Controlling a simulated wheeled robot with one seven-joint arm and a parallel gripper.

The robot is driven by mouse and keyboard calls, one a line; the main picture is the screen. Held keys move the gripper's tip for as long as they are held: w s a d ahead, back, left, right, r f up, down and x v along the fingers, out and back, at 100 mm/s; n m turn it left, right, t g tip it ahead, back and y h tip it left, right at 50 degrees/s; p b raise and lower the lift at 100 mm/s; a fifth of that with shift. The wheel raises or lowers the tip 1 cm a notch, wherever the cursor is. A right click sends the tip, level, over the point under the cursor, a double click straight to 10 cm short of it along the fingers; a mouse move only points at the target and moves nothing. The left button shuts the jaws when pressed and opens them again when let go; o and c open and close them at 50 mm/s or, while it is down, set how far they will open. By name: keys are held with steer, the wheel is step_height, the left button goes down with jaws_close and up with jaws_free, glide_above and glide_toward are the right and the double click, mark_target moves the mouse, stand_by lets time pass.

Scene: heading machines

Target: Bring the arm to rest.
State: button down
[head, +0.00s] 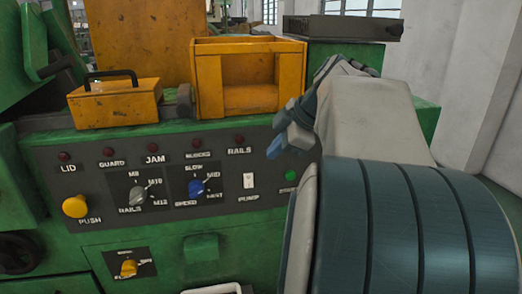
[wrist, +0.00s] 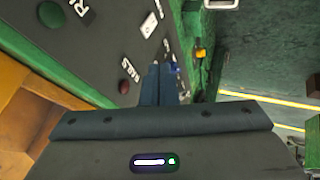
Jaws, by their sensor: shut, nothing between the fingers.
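My gripper (head: 287,128) is in front of the right part of the dark control panel (head: 122,215) in the head view, its blue fingers shut and empty. My grey and blue arm fills the right side of that view. In the wrist view my gripper (wrist: 160,70) points along the panel, with its two fingers together. The fingers partly cover the panel lettering there. From these views I cannot tell whether the fingers touch the panel.
The panel carries a yellow push button (head: 75,206), a grey knob (head: 138,192), a blue knob (head: 197,187), a white pump switch (head: 248,180) and a green lamp (head: 291,175). Above stand an orange open box (head: 205,85) and a handled orange box (head: 115,102). A dark tray (head: 342,28) lies behind.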

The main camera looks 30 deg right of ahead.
stand_by(0.3)
steer(key=s+a+f+m+g+h+p, duration=0.1)
steer(key=s+a+f+m+p, duration=0.3)
steer(key=a, duration=0.5)
steer(key=s+a+f+m+g+h+p, duration=0.1)
steer(key=s+a+f+m+g+p, duration=0.1)
steer(key=s+a+f+m+p, duration=0.3)
steer(key=shift+s+a+m+g+h+p, duration=0.5)
steer(key=shift+s+a+m, duration=1)
steer(key=shift+a+m, duration=0.65)
